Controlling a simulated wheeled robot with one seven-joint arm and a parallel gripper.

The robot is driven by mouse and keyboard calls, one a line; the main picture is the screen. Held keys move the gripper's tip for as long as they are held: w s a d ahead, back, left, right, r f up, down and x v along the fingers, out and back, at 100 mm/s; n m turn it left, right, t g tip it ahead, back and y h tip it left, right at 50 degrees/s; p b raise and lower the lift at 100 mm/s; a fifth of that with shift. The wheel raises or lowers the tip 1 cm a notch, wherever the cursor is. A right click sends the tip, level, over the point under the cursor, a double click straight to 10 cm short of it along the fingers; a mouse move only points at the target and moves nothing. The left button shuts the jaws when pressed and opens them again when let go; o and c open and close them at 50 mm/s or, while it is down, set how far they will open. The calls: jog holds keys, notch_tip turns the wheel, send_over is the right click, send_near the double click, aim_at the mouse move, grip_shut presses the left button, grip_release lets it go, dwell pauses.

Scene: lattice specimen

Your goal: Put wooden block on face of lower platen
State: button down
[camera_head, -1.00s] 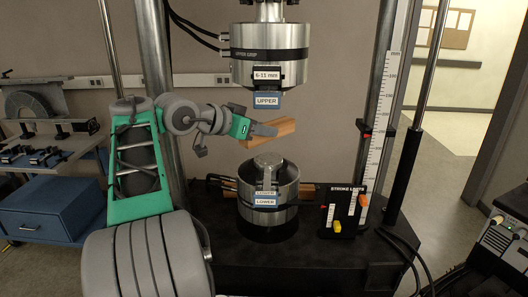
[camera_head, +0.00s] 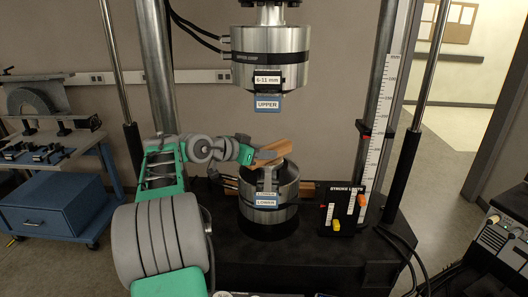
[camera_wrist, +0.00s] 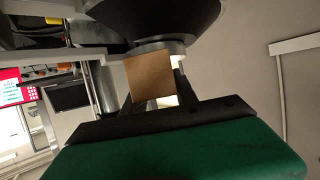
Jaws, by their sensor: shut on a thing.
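The wooden block (camera_head: 271,151) is a light brown bar held by my gripper (camera_head: 266,156), which is shut on it. In the head view the block lies slanted over the lower platen (camera_head: 284,172), at the top of the lower metal cylinder; I cannot tell whether it touches the face. The block's square end (camera_wrist: 149,80) shows in the wrist view between the dark fingers (camera_wrist: 155,103). The lower cylinder carries a blue LOWER label (camera_head: 266,201).
The upper cylinder (camera_head: 270,55) with its UPPER label hangs above, with a wide gap below it. A black STROKE LIMITS panel (camera_head: 342,208) stands right of the lower cylinder. Steel columns (camera_head: 375,110) stand at the sides.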

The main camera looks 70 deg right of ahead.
jog(key=c, duration=1)
grip_release()
jog(key=shift+o, duration=0.2)
jog(key=shift+r+p, duration=0.3)
jog(key=shift+p, duration=0.15)
jog(key=b+v, duration=0.2)
jog(key=v, duration=1)
jog(key=w+a+f+n+t, duration=0.2)
jog(key=w+a+n+t, duration=0.1)
jog(key=w, duration=0.3)
jog(key=w+a+f+n+t, duration=0.2)
jog(key=w+a+n+t, duration=0.1)
jog(key=w, duration=0.3)
jog(key=w+a+f+n+t+y, duration=0.2)
jog(key=w+a+f+n, duration=0.15)
jog(key=a, duration=0.45)
jog(key=w+a+f+n+t+y, duration=0.25)
jog(key=w+a+n, duration=0.2)
jog(key=a, duration=0.25)
jog(key=s+a+f+n+y, duration=0.2)
jog(key=a+f+n, duration=0.1)
jog(key=a, duration=0.7)
jog(key=s+a+f+n+y, duration=0.2)
jog(key=a+f+n, duration=0.2)
jog(key=a, duration=0.6)
jog(key=s+a+f+n+y, duration=0.2)
jog(key=a+f, duration=0.4)
jog(key=a, duration=0.4)
jog(key=shift+n+y, duration=0.45)
jog(key=shift+n, duration=0.35)
